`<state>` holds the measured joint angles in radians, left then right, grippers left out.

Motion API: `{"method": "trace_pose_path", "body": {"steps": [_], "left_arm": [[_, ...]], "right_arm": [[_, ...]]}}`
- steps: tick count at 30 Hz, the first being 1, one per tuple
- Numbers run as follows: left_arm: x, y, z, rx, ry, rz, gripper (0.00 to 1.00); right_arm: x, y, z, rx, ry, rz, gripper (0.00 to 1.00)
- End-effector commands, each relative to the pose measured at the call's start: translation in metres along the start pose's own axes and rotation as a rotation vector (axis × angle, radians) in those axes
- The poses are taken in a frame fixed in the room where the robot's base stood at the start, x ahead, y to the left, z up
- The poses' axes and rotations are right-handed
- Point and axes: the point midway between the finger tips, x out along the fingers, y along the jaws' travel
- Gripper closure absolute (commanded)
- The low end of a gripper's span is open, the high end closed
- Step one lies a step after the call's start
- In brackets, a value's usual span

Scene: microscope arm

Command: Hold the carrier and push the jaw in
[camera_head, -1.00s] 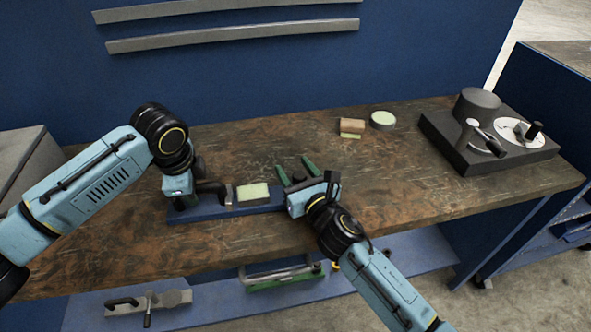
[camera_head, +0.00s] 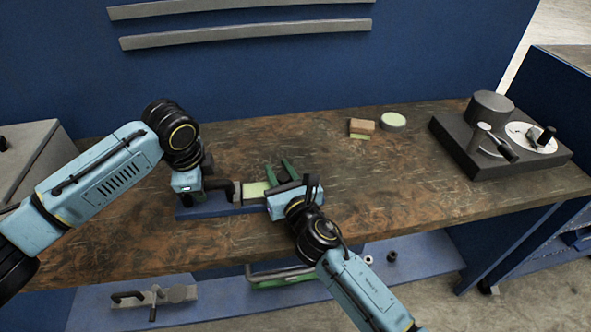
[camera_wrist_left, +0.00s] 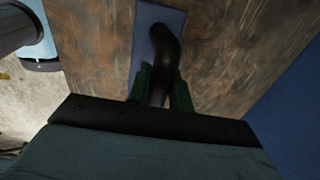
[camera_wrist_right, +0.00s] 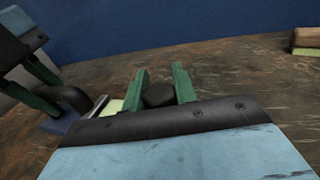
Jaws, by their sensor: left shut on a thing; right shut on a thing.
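A long blue base (camera_head: 205,211), which I take for the carrier, lies on the bench. A dark curved bar (camera_head: 221,186) rises at its left end, and a pale green pad (camera_head: 256,190) sits on it. My left gripper (camera_wrist_left: 160,88) is shut on the dark curved bar (camera_wrist_left: 163,42). My right gripper (camera_head: 279,170) is at the base's right end, green fingers pointing away from me. It is shut on a dark rounded piece (camera_wrist_right: 158,96), apparently the jaw, beside the pad. My right gripper hides the base's right end and part of the pad in the head view.
A brown block (camera_head: 362,127) and a round green-topped disc (camera_head: 393,121) stand at the back. A dark fixture with a lever and white dial (camera_head: 486,149) stands at the right. The bench between is clear. Tools lie on the lower shelf (camera_head: 426,262).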

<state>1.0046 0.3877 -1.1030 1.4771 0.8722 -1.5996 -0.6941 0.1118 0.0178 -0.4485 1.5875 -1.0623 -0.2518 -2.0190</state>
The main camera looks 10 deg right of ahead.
Motion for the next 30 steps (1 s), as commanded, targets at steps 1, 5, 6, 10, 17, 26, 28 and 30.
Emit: {"method": "trace_pose_path", "body": {"steps": [1,5,6,10,17,26,28,30], "left_arm": [[-0.002,-0.001,-0.002,0.003,0.005,-0.004,1.00],[-0.002,-0.001,-0.003,0.003,0.005,-0.004,1.00],[-0.002,-0.001,-0.003,0.003,0.005,-0.004,1.00],[-0.002,-0.001,-0.003,0.003,0.006,-0.004,1.00],[-0.002,-0.001,-0.002,0.003,0.005,-0.004,1.00],[-0.002,-0.001,-0.002,0.001,0.004,-0.004,1.00],[-0.002,-0.001,-0.001,0.001,0.004,-0.004,1.00],[-0.002,-0.001,-0.001,0.001,0.003,-0.004,1.00]], "right_arm": [[0.000,0.005,0.000,0.003,0.000,0.007,1.00],[0.000,0.005,0.000,0.003,-0.001,0.008,1.00],[0.000,0.005,0.000,0.003,-0.001,0.009,1.00],[0.000,0.005,0.000,0.003,-0.001,0.009,0.64],[0.000,0.004,0.000,0.002,-0.001,0.006,0.50],[-0.010,0.003,-0.001,0.000,0.000,0.004,0.50],[-0.021,0.003,-0.001,0.001,0.001,0.005,0.50],[-0.034,0.003,-0.001,0.001,0.001,0.006,0.50]]}}
